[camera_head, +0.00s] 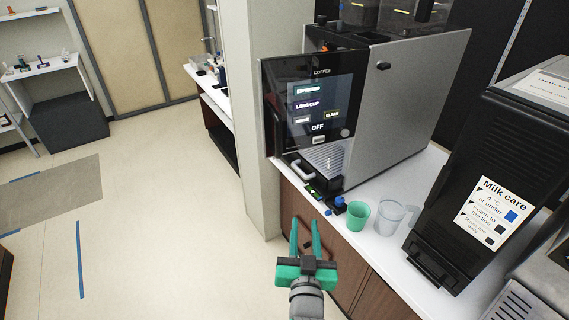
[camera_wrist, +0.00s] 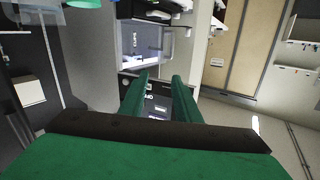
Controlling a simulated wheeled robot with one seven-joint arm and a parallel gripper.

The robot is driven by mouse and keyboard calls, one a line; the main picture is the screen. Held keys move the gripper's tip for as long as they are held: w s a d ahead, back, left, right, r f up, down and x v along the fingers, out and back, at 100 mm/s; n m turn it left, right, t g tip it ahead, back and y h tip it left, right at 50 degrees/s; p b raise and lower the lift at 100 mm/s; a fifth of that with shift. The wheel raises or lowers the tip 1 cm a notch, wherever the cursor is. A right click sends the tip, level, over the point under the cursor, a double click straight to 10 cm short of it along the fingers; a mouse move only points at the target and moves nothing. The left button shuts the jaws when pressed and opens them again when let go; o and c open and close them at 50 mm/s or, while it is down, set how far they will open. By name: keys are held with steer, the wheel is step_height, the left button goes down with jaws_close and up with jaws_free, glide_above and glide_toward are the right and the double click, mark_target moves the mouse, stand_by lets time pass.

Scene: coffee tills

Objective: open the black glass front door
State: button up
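The black glass front door (camera_head: 285,95) is on the front of the grey coffee machine (camera_head: 405,95). It carries a lit screen with "COFFEE", menu words and "OFF". I cannot tell whether it is fully flush with the body. A pale curved handle (camera_head: 299,170) shows just below it. My gripper (camera_head: 304,228) is open and empty, its two green fingers apart, lower than the door and in front of the counter. In the wrist view, the fingers (camera_wrist: 160,76) point forward, with dark surface and lit lettering (camera_wrist: 161,110) between them.
A green cup (camera_head: 357,215) and a clear jug (camera_head: 389,219) stand on the white counter (camera_head: 425,172) right of the machine. A black milk unit (camera_head: 485,180) stands further right. A wall end (camera_head: 252,140) is close left of the machine. The floor (camera_head: 150,200) at left is mostly clear.

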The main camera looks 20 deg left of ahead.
mark_target(279, 141)
steer(key=w+a+r+n+y, duration=0.2)
steer(key=a+r, duration=0.2)
steer(key=r, duration=0.4)
steer(key=w+a+r+n+y, duration=0.1)
steer(key=w+a+r, duration=0.2)
steer(key=r, duration=0.5)
steer(key=shift+g, duration=0.3)
steer(key=x, duration=0.8)
steer(key=shift+a+r, duration=0.2)
steer(key=shift+s+d, duration=0.15)
jaws_close()
